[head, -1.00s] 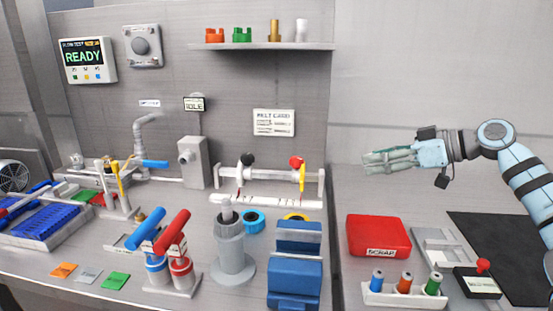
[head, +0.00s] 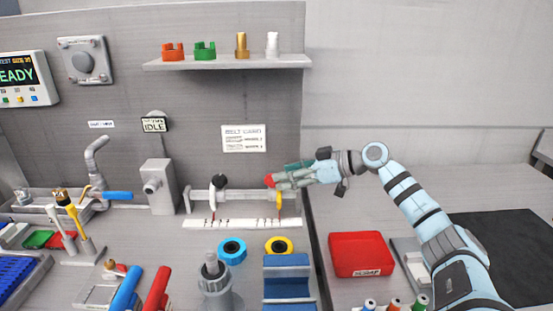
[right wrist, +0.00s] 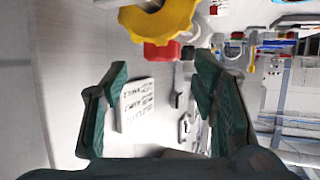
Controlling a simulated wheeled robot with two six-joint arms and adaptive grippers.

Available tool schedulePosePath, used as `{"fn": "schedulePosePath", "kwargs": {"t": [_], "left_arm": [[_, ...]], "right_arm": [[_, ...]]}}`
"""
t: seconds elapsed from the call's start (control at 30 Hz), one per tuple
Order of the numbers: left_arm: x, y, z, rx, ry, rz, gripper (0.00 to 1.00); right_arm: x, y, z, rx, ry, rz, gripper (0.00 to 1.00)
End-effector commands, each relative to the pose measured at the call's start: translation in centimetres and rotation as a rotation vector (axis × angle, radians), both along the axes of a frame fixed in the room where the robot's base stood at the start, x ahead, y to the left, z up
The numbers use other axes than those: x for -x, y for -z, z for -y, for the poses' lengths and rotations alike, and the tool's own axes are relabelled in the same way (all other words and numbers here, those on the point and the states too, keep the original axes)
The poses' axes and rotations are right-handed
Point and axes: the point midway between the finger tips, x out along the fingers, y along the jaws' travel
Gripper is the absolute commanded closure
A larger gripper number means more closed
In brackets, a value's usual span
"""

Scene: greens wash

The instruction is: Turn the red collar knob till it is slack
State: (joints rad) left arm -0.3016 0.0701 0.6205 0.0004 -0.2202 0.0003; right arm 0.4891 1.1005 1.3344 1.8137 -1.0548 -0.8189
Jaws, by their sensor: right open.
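The red collar knob (head: 269,181) sits on the yellow collar (head: 280,202) at the right end of the white rail fixture (head: 240,194). In the right wrist view the gripper (right wrist: 160,74) is open, with green fingers spread and nothing between the tips. The red knob (right wrist: 162,52) and yellow collar (right wrist: 166,20) lie just ahead of the tips, between their lines. I cannot tell whether a finger touches the knob. My left gripper is not in view.
A black knob (head: 220,181) is on the rail's left end. A scale strip (head: 240,224) lies in front, with blue (head: 232,250) and yellow (head: 279,246) rings nearer. A red scrap bin (head: 361,254) is at right. A card (head: 244,138) hangs behind.

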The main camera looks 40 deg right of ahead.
Motion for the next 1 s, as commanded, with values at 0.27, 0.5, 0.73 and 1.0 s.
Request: {"fn": "schedulePosePath", "kwargs": {"t": [0.27, 0.5, 0.73, 1.0], "left_arm": [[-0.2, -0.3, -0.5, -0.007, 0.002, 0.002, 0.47], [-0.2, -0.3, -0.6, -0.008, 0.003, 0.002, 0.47], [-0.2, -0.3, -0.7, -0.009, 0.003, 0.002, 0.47], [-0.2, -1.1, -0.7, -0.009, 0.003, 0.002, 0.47]], "right_arm": [[-2.8, 1.6, -1.7, -0.002, -0.001, -0.002, 0.47], [-2.9, 1.7, -1.7, -0.001, 0.0, -0.003, 0.47], [-2.9, 1.7, -1.7, -0.001, 0.0, -0.003, 0.83], [-2.8, 1.7, -1.7, 0.005, 0.062, -0.011, 0.95]]}}
